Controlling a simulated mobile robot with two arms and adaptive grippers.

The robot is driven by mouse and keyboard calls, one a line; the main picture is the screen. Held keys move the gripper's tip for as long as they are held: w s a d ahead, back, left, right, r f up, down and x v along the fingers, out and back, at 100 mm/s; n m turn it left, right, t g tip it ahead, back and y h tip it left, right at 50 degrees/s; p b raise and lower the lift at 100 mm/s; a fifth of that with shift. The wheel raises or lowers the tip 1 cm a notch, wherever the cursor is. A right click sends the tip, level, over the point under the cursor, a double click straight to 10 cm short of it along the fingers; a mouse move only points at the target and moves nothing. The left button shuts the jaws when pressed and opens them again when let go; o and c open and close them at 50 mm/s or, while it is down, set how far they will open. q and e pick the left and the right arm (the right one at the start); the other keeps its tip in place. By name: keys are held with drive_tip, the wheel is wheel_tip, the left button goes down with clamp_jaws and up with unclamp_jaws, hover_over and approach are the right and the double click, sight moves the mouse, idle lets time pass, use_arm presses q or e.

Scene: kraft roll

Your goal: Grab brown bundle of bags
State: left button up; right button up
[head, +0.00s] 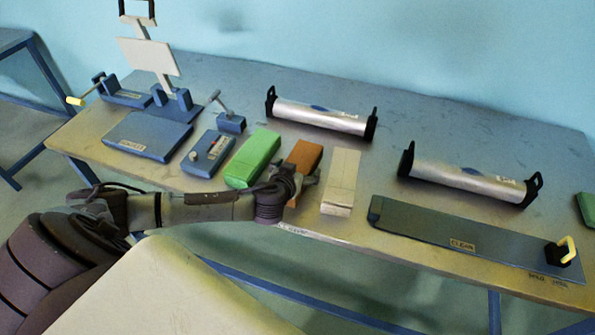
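The brown bundle of bags (304,154) lies on the table near its front edge, between a green bundle (253,158) and a cream bundle (342,180). My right gripper is not in view.
Two silver rolls in black end holders (322,118) (467,181) lie behind and to the right. A long dark board (470,240) with a yellow handle sits at the front right. Blue devices (147,135) and a stand with a white plate (148,56) fill the left side.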

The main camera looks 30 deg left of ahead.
use_arm(q)
drive_tip(key=c, duration=1.1)
drive_tip(key=shift+c, duration=0.3)
drive_tip(key=shift+r, duration=0.1)
